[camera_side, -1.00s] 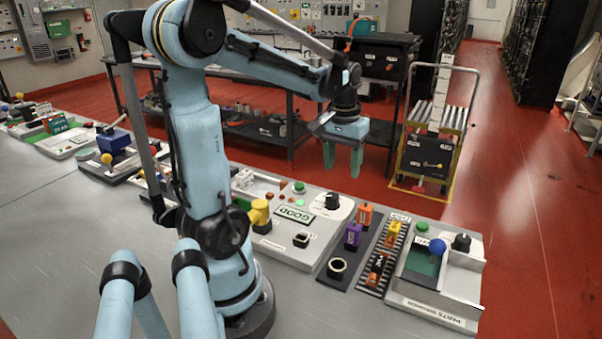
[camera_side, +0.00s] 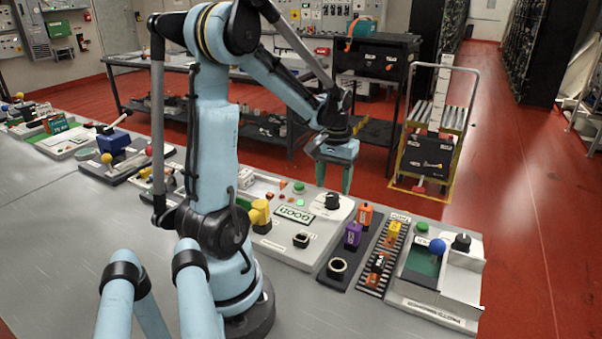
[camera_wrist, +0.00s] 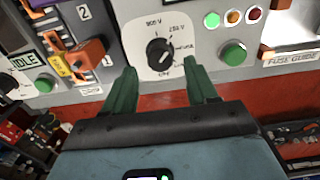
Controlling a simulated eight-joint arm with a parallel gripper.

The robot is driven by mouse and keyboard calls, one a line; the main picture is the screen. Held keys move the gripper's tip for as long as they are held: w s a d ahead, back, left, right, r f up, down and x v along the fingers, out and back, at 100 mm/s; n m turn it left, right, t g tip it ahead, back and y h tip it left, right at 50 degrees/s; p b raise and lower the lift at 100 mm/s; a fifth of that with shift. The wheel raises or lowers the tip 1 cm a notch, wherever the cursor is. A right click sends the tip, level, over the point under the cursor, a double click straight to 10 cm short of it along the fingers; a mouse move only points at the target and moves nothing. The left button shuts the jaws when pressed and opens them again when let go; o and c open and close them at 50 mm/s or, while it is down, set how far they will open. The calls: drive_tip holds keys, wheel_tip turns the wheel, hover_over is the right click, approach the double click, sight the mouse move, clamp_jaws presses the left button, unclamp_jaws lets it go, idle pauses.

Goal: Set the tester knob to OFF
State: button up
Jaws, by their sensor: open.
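The tester knob (camera_wrist: 160,51) is black and round on a white dial plate (camera_wrist: 139,45). The printed labels around it include voltage marks and an OFF mark. I cannot tell clearly which label its pointer faces. In the side view the knob (camera_side: 332,201) stands on the tester's white panel (camera_side: 318,212). My gripper (camera_wrist: 166,84) is open and empty, with its two green fingers on either side of the knob in the wrist view. In the side view my gripper (camera_side: 334,178) hangs above the panel near the knob, apparently apart from it.
A green button (camera_wrist: 233,55) and several small lights sit beside the dial. An orange block (camera_wrist: 88,54) stands in a numbered rack on the other side. In the side view a purple block (camera_side: 352,236) and a blue ball (camera_side: 437,246) stand to the right.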

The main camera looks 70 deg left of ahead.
sight(332, 195)
drive_tip(key=shift+f, duration=0.1)
drive_tip(key=shift+f, duration=1.65)
drive_tip(key=c, duration=0.9)
drive_tip(key=m, duration=0.5)
drive_tip(key=shift+m, duration=0.4)
